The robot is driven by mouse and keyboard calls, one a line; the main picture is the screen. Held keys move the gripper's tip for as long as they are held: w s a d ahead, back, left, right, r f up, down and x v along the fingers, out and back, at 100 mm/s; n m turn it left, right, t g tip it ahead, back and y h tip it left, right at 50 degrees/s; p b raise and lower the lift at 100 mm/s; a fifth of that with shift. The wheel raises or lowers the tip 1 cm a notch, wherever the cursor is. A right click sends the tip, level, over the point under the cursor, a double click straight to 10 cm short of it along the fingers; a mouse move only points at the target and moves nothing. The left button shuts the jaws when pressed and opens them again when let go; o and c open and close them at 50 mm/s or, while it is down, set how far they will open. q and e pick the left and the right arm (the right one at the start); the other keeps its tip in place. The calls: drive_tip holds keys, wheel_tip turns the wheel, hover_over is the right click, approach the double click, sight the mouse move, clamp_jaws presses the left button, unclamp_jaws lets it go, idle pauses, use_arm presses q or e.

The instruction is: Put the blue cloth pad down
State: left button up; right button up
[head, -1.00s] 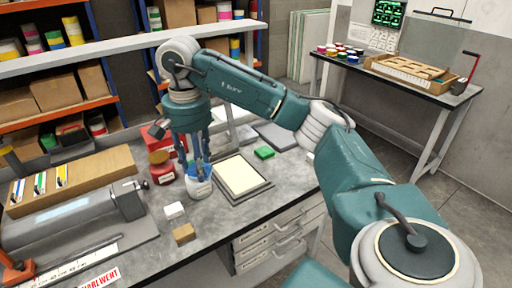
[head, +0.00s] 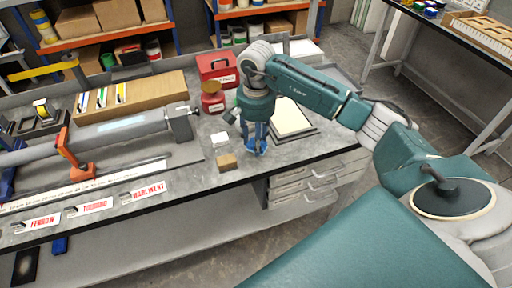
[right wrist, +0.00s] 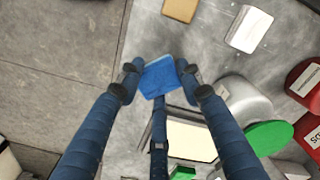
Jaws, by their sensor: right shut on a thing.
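The blue cloth pad (right wrist: 160,77) is gripped between the fingertips of my right gripper (right wrist: 157,76) in the right wrist view. In the head view my right gripper (head: 256,150) points down over the workbench (head: 200,182), just right of a tan block (head: 227,162) and a white block (head: 220,139). The pad is hard to separate from my blue fingers there. I cannot tell whether it touches the bench top. My left gripper is not in view.
A framed cream panel (head: 290,118) lies right of my gripper. Red containers (head: 213,103) stand behind it. A jar with a green lid (right wrist: 267,138) is close by in the right wrist view. A long grey tool (head: 110,133) fills the bench's left. The front edge is close.

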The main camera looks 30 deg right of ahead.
wheel_tip(320, 180, down, 3)
drive_tip(key=shift+s+f+p, duration=0.1)
drive_tip(key=shift+f+p, duration=0.1)
drive_tip(key=shift+p, duration=0.3)
drive_tip(key=shift+f, duration=0.35)
drive_tip(key=shift+f, duration=0.1)
drive_tip(key=shift+f, duration=0.15)
drive_tip(key=o, duration=1.1)
